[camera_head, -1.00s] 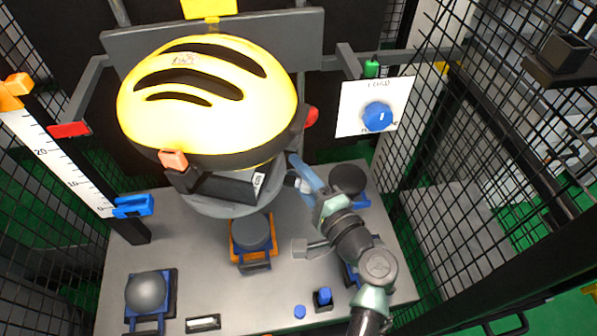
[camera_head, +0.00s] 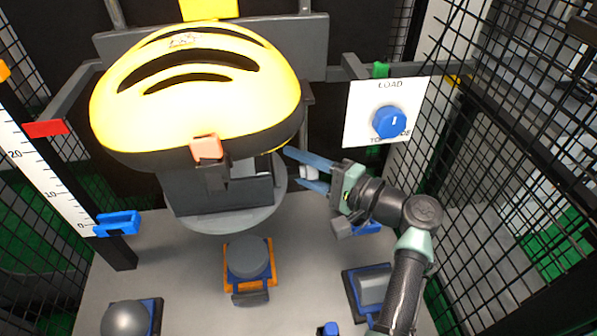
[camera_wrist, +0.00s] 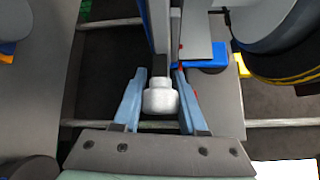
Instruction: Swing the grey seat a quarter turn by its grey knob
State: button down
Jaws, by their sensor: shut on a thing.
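The grey seat (camera_head: 235,218) is a round disc under a yellow helmet (camera_head: 200,85), above the grey base plate. Its pale grey knob (camera_wrist: 160,97) is between the two blue fingers in the wrist view; it shows small at the seat's right edge in the head view (camera_head: 308,173). My gripper (camera_head: 300,170) reaches in from the right and is shut on the knob. In the wrist view, my gripper (camera_wrist: 160,100) has a finger on each side of it. The fingers partly hide the knob in the head view.
A white panel with a blue dial (camera_head: 390,122) marked LOAD stands behind my arm at right. Black mesh walls (camera_head: 520,170) close in the sides. A white scale (camera_head: 45,180) with a blue slider (camera_head: 118,223) is at left. An orange-edged block (camera_head: 249,262) stands in front.

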jog(key=shift+c, duration=2.3)
grip_release()
jog(key=p+v, duration=0.1)
jog(key=v, duration=0.6)
jog(key=shift+d, duration=0.25)
jog(key=shift+s, duration=0.2)
